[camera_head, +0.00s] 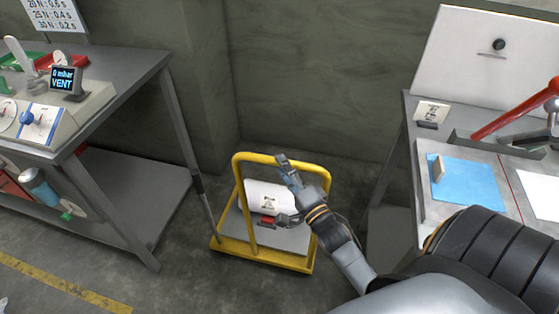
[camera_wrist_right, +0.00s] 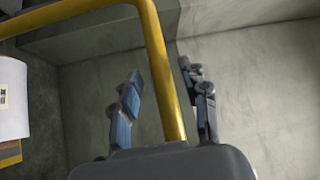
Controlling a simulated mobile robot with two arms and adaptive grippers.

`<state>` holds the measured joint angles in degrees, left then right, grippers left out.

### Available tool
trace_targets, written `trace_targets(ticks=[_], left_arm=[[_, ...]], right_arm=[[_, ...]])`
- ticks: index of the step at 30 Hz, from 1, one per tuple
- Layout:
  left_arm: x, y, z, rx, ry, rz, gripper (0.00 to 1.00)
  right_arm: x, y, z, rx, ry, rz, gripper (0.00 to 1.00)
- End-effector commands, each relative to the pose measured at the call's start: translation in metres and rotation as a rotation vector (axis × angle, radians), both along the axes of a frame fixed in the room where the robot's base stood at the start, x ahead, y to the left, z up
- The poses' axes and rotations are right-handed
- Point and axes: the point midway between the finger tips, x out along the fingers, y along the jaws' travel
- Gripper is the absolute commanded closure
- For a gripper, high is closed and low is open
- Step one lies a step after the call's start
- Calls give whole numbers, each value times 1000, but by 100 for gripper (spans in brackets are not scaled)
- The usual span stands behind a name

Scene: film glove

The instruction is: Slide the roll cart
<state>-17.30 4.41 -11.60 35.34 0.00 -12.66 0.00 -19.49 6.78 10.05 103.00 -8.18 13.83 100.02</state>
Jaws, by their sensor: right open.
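The roll cart (camera_head: 262,256) has a yellow frame with a hoop handle (camera_head: 237,170) and a grey deck. It stands on the floor between the two tables. A white roll (camera_head: 262,196) with a printed label lies on it. My right gripper (camera_head: 276,190) is open over the right part of the cart, in front of the roll. In the right wrist view the yellow handle bar (camera_wrist_right: 163,75) runs between the two open fingers (camera_wrist_right: 160,105); I cannot tell whether they touch it. My left gripper is out of view.
A grey table (camera_head: 125,68) with a VENT display (camera_head: 66,79) and a lower shelf is on the left. A workbench (camera_head: 428,208) with a blue sheet and a red lever (camera_head: 515,108) is on the right. A wall stands behind the cart. The floor in front is clear.

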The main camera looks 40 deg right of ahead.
Motion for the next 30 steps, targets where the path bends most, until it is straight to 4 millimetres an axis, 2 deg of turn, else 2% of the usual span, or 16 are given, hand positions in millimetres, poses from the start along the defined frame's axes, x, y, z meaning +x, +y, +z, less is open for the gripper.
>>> trace_targets(ticks=[3, 6, 16, 17, 23, 30], left_arm=[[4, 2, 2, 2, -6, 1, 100], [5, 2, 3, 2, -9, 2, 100], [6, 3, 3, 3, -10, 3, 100], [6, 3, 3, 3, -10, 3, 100], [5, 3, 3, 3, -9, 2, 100], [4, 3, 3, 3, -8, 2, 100]], right_arm=[[16, -1, 3, 0, -1, 1, 55], [22, -1, 3, 0, -1, 1, 55], [25, -2, 3, -1, 1, 1, 55], [25, -2, 3, -1, 1, 1, 59], [25, -2, 3, -1, 1, 1, 100], [25, -2, 3, -1, 1, 0, 100]])
